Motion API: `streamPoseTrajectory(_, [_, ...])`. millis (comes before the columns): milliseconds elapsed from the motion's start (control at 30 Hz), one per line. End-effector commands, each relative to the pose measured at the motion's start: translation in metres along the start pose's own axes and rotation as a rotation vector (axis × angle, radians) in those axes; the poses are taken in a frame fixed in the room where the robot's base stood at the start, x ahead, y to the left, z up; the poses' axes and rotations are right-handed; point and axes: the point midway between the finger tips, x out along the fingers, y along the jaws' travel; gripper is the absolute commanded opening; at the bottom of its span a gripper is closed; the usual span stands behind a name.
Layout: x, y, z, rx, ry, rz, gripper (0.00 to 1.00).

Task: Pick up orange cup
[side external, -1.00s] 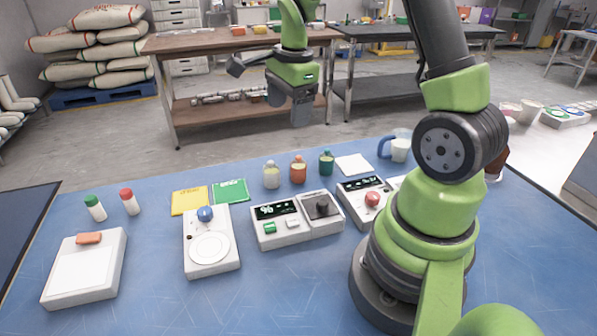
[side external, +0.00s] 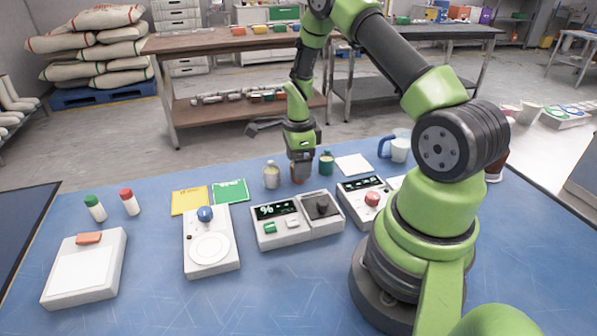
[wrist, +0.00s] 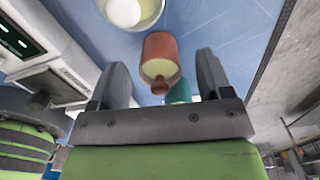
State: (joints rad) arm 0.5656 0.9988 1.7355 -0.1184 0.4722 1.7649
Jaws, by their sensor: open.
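The orange cup (wrist: 158,46) is in the upper middle of the wrist view, with a pale top and a small orange knob. My gripper (wrist: 161,62) is open, one finger on each side of the cup in that picture, with gaps on both sides. In the side external view my gripper (side external: 301,165) points down right at the orange cup and hides most of it; only a little orange (side external: 297,180) shows below. I cannot tell how much height is left between them.
A pale container (side external: 271,175) stands close on the left and a green one (side external: 326,162) close on the right. White devices with displays (side external: 283,232) stand in front. The blue table (side external: 150,235) has clear patches.

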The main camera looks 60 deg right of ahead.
Motion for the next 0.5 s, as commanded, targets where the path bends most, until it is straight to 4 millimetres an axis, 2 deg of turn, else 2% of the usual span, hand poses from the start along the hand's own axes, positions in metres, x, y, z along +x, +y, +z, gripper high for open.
streamPoseTrajectory(100, [0.0117,0.0005,0.0,0.001,-0.001,0.002,0.72])
streamPoseTrajectory(333, [0.013,0.0001,0.0001,0.0,-0.002,-0.001,0.72])
streamPoseTrajectory(367, [0.013,0.0001,0.0001,0.0,-0.002,-0.001,0.7])
streamPoseTrajectory(500, [0.0128,0.0001,0.0001,0.0,-0.001,-0.001,0.38])
